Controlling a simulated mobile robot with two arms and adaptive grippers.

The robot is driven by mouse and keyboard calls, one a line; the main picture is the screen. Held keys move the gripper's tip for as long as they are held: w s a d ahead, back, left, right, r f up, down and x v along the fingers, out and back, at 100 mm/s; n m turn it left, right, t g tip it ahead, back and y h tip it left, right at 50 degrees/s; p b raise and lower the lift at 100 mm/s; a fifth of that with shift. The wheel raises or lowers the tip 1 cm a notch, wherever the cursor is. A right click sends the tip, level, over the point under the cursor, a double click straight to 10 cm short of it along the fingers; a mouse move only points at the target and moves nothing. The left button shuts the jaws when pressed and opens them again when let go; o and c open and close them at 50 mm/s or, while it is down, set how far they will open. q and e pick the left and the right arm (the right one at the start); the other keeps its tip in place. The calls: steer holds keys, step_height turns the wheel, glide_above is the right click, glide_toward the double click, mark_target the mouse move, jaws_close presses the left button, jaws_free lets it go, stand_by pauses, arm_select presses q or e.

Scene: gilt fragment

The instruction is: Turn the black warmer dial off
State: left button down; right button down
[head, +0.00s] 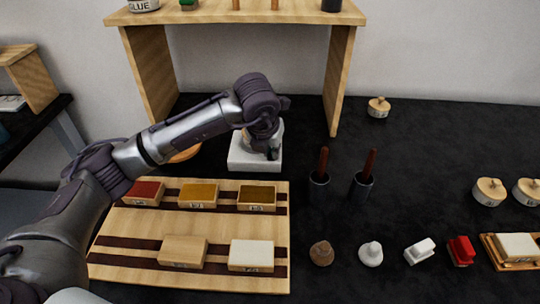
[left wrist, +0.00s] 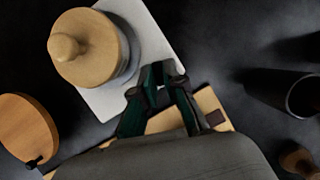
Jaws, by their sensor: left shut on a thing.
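The white warmer (head: 241,158) stands on the black table behind the wooden tray, below the shelf. In the left wrist view its white base (left wrist: 152,35) carries a round pot with a knobbed wooden lid (left wrist: 88,47). My left gripper (head: 271,151) is at the warmer's front right part and hides much of it. In the left wrist view its dark fingers (left wrist: 158,86) meet at the edge of the white base, shut on the black dial, which the fingers hide. The dial's setting cannot be read. My right gripper is not in view.
The wooden tray (head: 112,226) holds several small boxes. Two dark cups with red-brown handled tools (head: 319,185) (head: 362,184) stand right of the warmer. Stamps and small items line the front right. The wooden shelf (head: 340,80) arches over the back. Table right of the shelf is mostly clear.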

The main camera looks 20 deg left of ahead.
arm_select(q)
steer(key=n+y+b, duration=0.1)
steer(key=n, duration=0.2)
steer(key=shift+w+d+b, duration=0.1)
steer(key=shift+b, duration=0.25)
steer(key=shift+r+n, duration=0.1)
steer(key=shift+n, duration=0.2)
steer(key=c, duration=1.5)
jaws_free()
steer(key=v, duration=1.2)
steer(key=shift+d, duration=0.2)
